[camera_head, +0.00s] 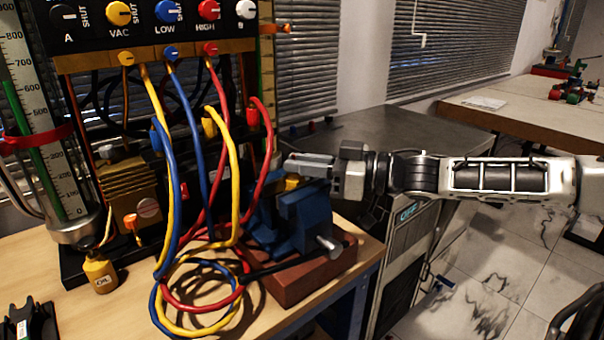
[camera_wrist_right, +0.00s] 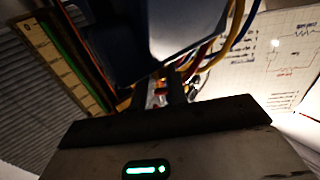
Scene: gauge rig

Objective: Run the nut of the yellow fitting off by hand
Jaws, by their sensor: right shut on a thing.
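My right gripper (camera_head: 300,168) reaches in from the right, level, with its fingers over the top of the blue vise (camera_head: 305,215). It is shut on a small yellow-brass piece (camera_head: 291,183) at the vise jaws, which looks like the yellow fitting; the fingers hide most of it, and I cannot tell nut from body. In the right wrist view the dark fingers (camera_wrist_right: 174,90) point at a dim spot beside the dark blue vise (camera_wrist_right: 155,40). A yellow hose end (camera_head: 209,123) hangs on the rig, left of the gripper. My left gripper is not in view.
The vise stands on a red-brown block (camera_head: 312,272) at the bench's right edge. Yellow, blue and red hoses (camera_head: 205,300) loop close to its left. A gauge panel (camera_head: 150,30) rises behind. A dark grey cabinet top (camera_head: 380,135) lies behind the arm.

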